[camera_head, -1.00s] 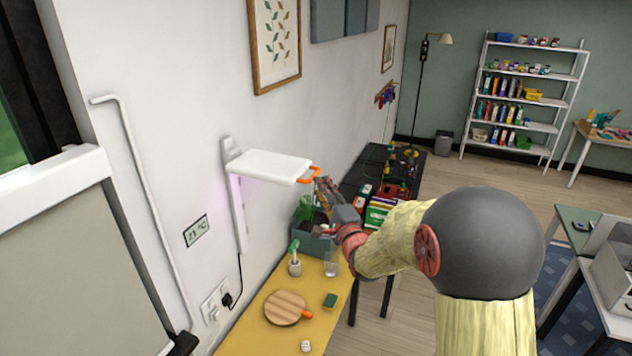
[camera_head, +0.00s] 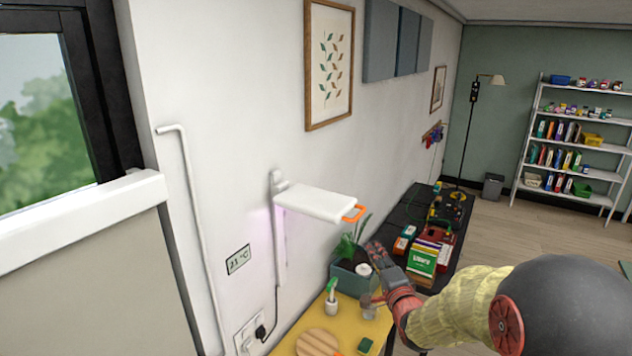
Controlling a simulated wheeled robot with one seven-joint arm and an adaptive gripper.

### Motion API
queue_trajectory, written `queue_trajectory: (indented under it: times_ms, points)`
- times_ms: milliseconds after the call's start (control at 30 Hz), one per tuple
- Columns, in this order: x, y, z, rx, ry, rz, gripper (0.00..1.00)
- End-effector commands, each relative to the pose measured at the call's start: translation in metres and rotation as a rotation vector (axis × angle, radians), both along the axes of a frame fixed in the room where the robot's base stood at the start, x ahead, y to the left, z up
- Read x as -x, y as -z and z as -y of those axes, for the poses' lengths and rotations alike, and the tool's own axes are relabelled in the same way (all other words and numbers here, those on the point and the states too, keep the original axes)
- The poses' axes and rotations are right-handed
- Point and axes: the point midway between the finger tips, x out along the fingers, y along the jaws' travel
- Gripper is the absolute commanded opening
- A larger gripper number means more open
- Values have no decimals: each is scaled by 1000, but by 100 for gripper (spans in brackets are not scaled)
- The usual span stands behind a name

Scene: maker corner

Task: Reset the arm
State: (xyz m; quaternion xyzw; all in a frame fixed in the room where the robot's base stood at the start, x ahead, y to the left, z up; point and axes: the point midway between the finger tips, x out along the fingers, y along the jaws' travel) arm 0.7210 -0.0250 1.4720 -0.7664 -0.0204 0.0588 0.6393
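My gripper (camera_head: 375,276) is at the end of my arm, which reaches in from the lower right. It is over the far part of the yellow table (camera_head: 287,346), beside the grey planter box (camera_head: 349,282) with a green plant. The fingers are small and partly overlap the planter and things behind. I cannot tell whether they are open or shut, or whether they hold anything.
A white wall lamp (camera_head: 318,203) with an orange handle juts out above the planter. On the yellow table are a cup with a green-handled tool (camera_head: 331,303), a round wooden board (camera_head: 318,343) and a green sponge (camera_head: 365,345). A dark table (camera_head: 408,211) with boxes stands behind.

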Motion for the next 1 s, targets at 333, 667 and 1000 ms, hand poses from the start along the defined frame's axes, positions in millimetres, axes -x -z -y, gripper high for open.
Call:
queue_trajectory:
  times_ms: [333,667,1000]
  points:
    - [89,138,33,640,-96,-577,29]
    - [250,197,25,1038,-495,-932,29]
    - [387,230,-5,1177,-802,-983,29]
